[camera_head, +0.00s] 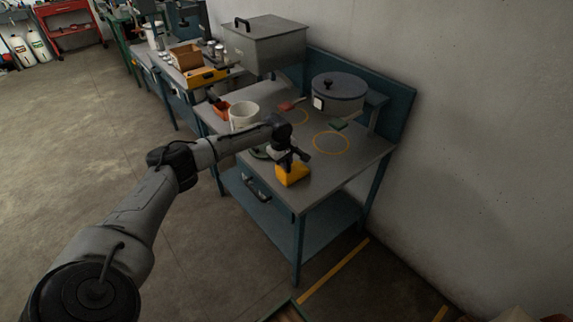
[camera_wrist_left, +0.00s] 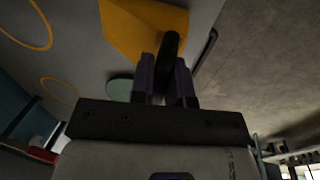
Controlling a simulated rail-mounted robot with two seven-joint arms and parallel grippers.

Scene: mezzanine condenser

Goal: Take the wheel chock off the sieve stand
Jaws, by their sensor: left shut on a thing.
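The wheel chock (camera_head: 292,175) is a yellow-orange wedge at the front corner of the steel-topped bench. It also shows at the top of the left wrist view (camera_wrist_left: 142,28), with a dark bar-like handle (camera_wrist_left: 172,48). My left gripper (camera_head: 290,158) is above the chock, shut on it at the handle; its two fingers (camera_wrist_left: 165,78) stand either side of the bar. A green round piece (camera_head: 259,153) sits behind the chock, partly hidden by my arm; I cannot tell whether it is the sieve stand. Whether the chock touches anything beneath is unclear. My right gripper is not in view.
The bench (camera_head: 355,163) has a yellow ring (camera_head: 331,142) on a clear patch. A white mug (camera_head: 243,116), a red-orange bin (camera_head: 220,108) and a lidded grey pot (camera_head: 338,97) stand farther back. A grey box (camera_head: 265,45) rises behind. The wall closes the right side.

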